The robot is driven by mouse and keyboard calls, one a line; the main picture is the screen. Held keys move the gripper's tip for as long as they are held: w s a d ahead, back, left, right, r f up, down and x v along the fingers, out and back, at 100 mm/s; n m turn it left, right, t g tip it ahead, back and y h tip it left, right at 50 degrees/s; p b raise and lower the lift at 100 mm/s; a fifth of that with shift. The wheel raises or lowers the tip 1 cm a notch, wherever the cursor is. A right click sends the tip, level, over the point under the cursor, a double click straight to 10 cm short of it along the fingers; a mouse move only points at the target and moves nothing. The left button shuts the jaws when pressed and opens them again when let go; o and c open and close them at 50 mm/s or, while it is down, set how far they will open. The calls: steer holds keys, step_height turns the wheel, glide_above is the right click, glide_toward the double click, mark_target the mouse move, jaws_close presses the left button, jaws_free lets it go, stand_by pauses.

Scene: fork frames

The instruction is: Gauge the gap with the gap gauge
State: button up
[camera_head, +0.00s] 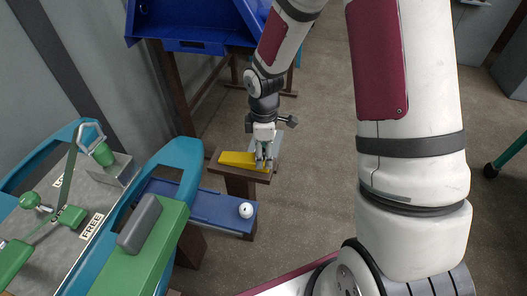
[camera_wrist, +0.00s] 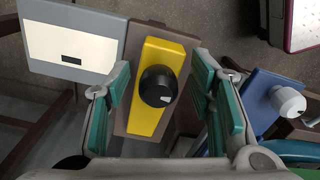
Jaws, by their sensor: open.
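A yellow tapered block with a round black knob, which looks like the gap gauge (camera_head: 240,160), lies on a small brown wooden stand (camera_head: 235,172). In the wrist view the yellow gauge (camera_wrist: 153,59) lies lengthwise on the brown board, with its black knob (camera_wrist: 157,86) facing me. My gripper (camera_head: 264,160) is over the right end of the stand. In the wrist view its teal-padded fingers are open, one on each side of the knob, with clear space between. I cannot tell how high the fingertips are above the gauge. I cannot make out which gap is the one to gauge.
A blue bench (camera_head: 205,205) with a white knob (camera_head: 246,210) is nearer me. At left are a grey panel (camera_head: 80,205) with green clamps and labels, and a green block (camera_head: 140,250) with a grey handle. A blue bin (camera_head: 190,25) stands behind. Floor at right is open.

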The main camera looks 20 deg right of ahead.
step_height(320, 180, up, 12)
stand_by(0.6)
steer(key=s+r+m+h, duration=0.1)
steer(key=s+r+m, duration=0.6)
steer(key=s+r, duration=0.65)
steer(key=s+m+y, duration=0.1)
steer(key=s+m, duration=0.6)
steer(key=s, duration=1.1)
step_height(320, 180, up, 28)
steer(key=t+p, duration=0.4)
steer(key=p, duration=2.1)
steer(key=shift+a+p, duration=0.2)
steer(key=shift+p, duration=0.15)
steer(key=shift+r, duration=0.1)
